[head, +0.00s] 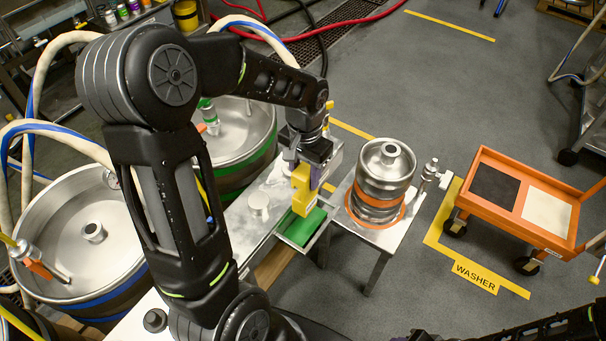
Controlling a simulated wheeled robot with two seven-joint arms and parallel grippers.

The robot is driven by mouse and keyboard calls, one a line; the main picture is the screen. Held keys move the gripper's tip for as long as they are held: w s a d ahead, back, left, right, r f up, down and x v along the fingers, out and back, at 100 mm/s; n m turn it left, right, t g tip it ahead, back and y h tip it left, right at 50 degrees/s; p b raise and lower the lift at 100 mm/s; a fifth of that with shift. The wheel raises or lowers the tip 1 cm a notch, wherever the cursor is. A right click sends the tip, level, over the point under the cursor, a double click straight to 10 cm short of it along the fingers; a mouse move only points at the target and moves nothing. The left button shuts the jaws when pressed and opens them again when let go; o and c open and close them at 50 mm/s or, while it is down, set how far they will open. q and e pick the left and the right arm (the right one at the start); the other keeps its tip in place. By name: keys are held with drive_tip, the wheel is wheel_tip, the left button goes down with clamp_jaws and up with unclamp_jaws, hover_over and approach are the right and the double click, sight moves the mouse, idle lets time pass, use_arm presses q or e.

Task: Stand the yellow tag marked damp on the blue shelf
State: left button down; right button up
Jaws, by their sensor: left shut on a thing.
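My left gripper (314,165) reaches down in the middle of the head view and is shut on a yellow tag (301,188). The tag is held upright above a small tray with a green surface (302,227). I cannot make out any marking on the tag, and I cannot tell whether its lower end touches the green surface. I cannot make out a blue shelf in this view. Parts of my right arm show at the bottom right edge, but its gripper is not in view.
A steel keg with orange bands (382,178) stands on a small metal table right of the tray. Open kegs with a blue band (85,235) and a green band (232,140) stand at left. An orange cart (530,205) stands at right. Clear floor lies beyond.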

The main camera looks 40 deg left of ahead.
use_arm(q)
drive_tip(key=w+d+r, duration=0.4)
drive_tip(key=w+d, duration=0.6)
drive_tip(key=d, duration=0.2)
drive_tip(key=shift+w+d, duration=0.15)
drive_tip(key=shift+w, duration=0.05)
